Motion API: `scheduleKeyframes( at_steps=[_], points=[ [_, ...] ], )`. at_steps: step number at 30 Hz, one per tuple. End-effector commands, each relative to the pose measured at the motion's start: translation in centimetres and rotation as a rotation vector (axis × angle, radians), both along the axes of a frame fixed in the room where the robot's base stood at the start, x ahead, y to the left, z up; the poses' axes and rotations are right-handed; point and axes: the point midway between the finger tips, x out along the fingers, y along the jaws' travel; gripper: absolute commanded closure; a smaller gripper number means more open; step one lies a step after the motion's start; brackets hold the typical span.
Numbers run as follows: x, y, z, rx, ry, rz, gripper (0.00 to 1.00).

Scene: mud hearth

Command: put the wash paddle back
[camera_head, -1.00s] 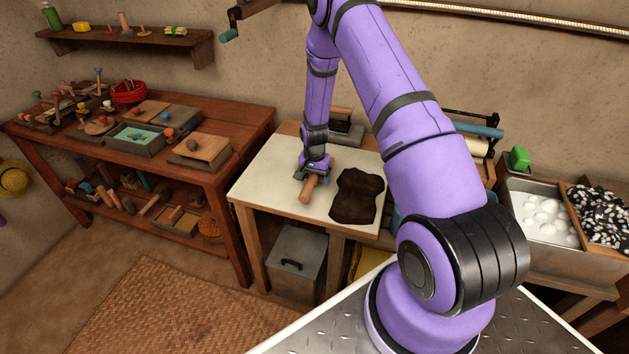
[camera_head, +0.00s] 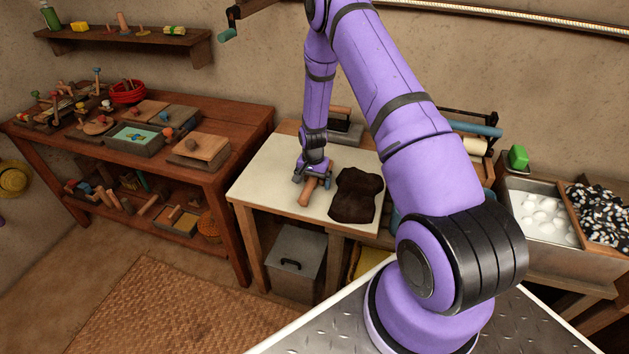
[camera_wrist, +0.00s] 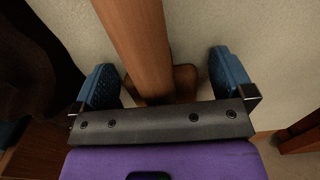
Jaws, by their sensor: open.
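A brown wooden piece with a rounded bar (camera_head: 307,192), which I take to be the wash paddle, lies on the pale worktop (camera_head: 270,180). My gripper (camera_head: 312,175) is over its far part, pointing down. In the wrist view the wooden bar (camera_wrist: 138,40) runs between the two blue fingers (camera_wrist: 165,77), with a gap on each side. A wider wooden part shows beneath and beside the bar near the palm. My gripper is open, and the far end of the piece is hidden under it.
A dark brown cloth or hide (camera_head: 356,195) lies just right of the piece. A grey basin (camera_head: 545,215) of white suds is at right. A wooden bench (camera_head: 235,140) with trays and tools is at left. The worktop's left part is clear.

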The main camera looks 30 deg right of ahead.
Motion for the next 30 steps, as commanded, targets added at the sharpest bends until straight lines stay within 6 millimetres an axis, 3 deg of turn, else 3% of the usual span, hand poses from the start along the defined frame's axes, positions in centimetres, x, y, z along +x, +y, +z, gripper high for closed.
scheduleKeyframes(
  at_steps=[5,18,26,30],
  points=[
    [0.0,-0.1,1.8,-0.001,0.0,0.0,0.0],
    [0.0,-0.2,9.9,-0.002,0.001,-0.001,0.0],
    [0.0,-0.2,12.3,-0.001,0.002,0.001,0.0],
    [0.0,0.3,14.8,-0.004,-0.015,0.026,0.0]
  ],
)
